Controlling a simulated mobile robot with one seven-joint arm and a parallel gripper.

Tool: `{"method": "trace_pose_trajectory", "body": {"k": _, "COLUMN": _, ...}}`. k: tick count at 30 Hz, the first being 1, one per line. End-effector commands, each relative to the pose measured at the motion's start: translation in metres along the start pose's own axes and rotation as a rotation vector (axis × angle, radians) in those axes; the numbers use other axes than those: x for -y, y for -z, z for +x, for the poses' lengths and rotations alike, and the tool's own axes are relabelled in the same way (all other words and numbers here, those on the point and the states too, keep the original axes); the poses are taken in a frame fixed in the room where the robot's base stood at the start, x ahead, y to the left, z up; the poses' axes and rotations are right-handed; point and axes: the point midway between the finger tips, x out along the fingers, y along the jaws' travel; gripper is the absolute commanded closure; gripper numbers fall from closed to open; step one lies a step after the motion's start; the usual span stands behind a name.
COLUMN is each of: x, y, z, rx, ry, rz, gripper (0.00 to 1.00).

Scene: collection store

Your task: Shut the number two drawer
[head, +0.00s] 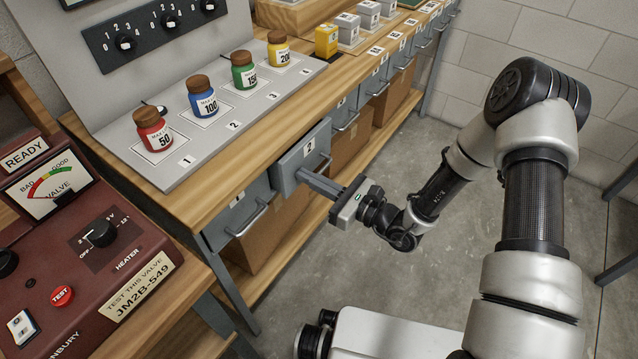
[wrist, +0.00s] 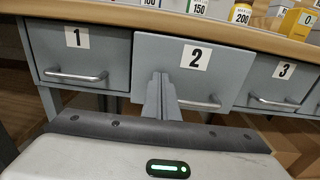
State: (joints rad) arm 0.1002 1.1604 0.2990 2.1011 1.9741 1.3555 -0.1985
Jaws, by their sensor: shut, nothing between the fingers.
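The number two drawer (head: 301,158) is a grey drawer under the wooden bench, with a white label 2 and a bar handle. Its front stands out a little from the row, so it is partly open. In the wrist view the number two drawer (wrist: 189,66) is at the centre, its front larger than those beside it. My gripper (head: 304,175) is shut and empty, with its fingers pointing at the drawer front beside the handle. In the wrist view the shut fingers (wrist: 160,82) reach up to the lower left part of that front. I cannot tell whether they touch it.
The number one drawer (wrist: 77,58) and number three drawer (wrist: 282,80) flank it and look shut. Jars, one a red jar (head: 153,130), stand on the bench top. Cardboard boxes (head: 350,140) sit on the shelf below. The floor (head: 400,185) in front is clear.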

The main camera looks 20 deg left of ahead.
Motion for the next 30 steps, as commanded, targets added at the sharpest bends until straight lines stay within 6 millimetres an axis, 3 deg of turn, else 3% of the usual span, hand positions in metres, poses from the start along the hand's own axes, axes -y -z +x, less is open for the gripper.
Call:
{"method": "trace_pose_trajectory", "body": {"k": 11, "x": 0.0, "y": 0.0, "z": 0.004, "rx": 0.0, "ry": -0.001, "rz": 0.0, "gripper": 1.0}}
{"method": "trace_pose_trajectory", "body": {"k": 20, "x": 0.0, "y": 0.0, "z": 0.046, "rx": 0.001, "ry": -0.001, "rz": 0.0, "gripper": 1.0}}
{"method": "trace_pose_trajectory", "body": {"k": 30, "x": 0.0, "y": -0.002, "z": 0.05, "rx": 0.004, "ry": -0.002, "rz": -0.001, "gripper": 1.0}}
